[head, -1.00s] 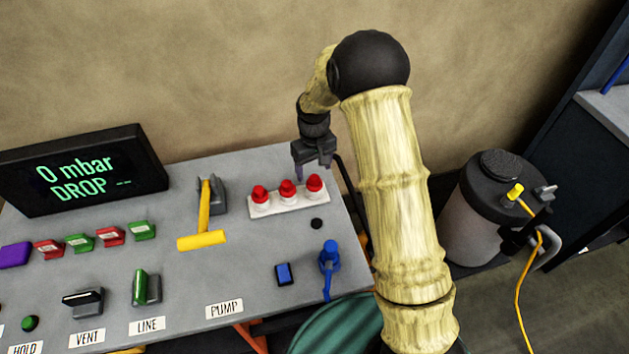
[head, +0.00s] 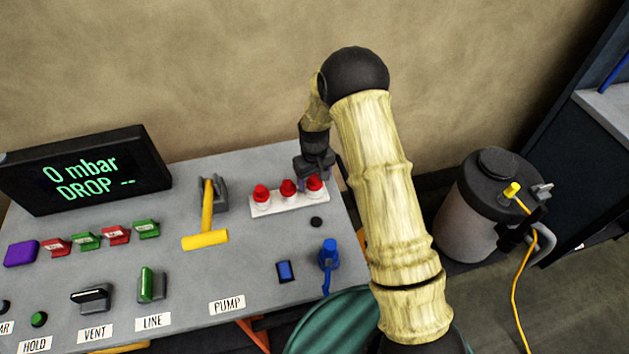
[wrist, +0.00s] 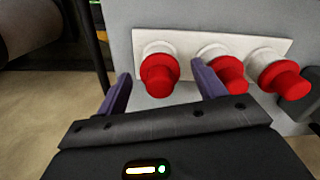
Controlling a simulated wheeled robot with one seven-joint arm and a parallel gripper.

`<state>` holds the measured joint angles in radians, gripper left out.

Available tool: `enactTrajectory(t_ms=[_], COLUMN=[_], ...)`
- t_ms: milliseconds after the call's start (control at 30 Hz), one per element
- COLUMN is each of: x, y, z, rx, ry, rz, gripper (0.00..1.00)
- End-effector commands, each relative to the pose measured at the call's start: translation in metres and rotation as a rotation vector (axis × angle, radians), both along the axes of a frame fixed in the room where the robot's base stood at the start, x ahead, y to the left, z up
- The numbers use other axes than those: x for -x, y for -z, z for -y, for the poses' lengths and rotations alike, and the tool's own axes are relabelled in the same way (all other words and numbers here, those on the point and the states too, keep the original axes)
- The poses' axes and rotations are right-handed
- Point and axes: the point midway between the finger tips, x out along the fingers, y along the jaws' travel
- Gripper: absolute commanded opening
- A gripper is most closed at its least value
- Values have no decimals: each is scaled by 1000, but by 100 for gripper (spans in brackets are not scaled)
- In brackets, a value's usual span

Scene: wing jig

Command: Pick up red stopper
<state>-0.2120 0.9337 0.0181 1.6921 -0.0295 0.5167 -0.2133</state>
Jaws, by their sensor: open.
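Three red stoppers stand in a row on a white strip (head: 290,205) on the grey panel: a left one (head: 261,192), a middle one (head: 288,187) and a right one (head: 315,184). My gripper (head: 316,180) is at the right end of the row. In the wrist view, the gripper (wrist: 160,92) is open, with its purple fingers on either side of the nearest red stopper (wrist: 159,75). One finger partly covers the neighbouring stopper (wrist: 229,73). The third stopper (wrist: 284,80) is clear of the fingers. I cannot tell whether any finger touches a stopper.
A yellow T-handle (head: 206,238) lies left of the stoppers. A black knob (head: 317,222), a blue button (head: 286,271) and a blue valve (head: 329,254) are in front. A display (head: 85,170) stands at the back left. A canister (head: 470,215) stands right of the panel.

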Motion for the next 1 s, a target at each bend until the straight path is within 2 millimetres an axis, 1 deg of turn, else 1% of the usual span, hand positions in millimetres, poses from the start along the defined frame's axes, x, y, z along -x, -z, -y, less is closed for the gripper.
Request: enactTrajectory(t_ms=[433, 567, 600, 667, 700, 1000], x=[0, 0, 0, 0, 0, -1], y=[0, 0, 0, 0, 0, -2], z=[0, 0, 0, 0, 0, 0], rx=[0, 0, 0, 0, 0, -1], ry=[0, 0, 0, 0, 0, 0], rz=[1, 1, 1, 1, 1, 2], gripper=[69, 44, 36, 24, 22, 21])
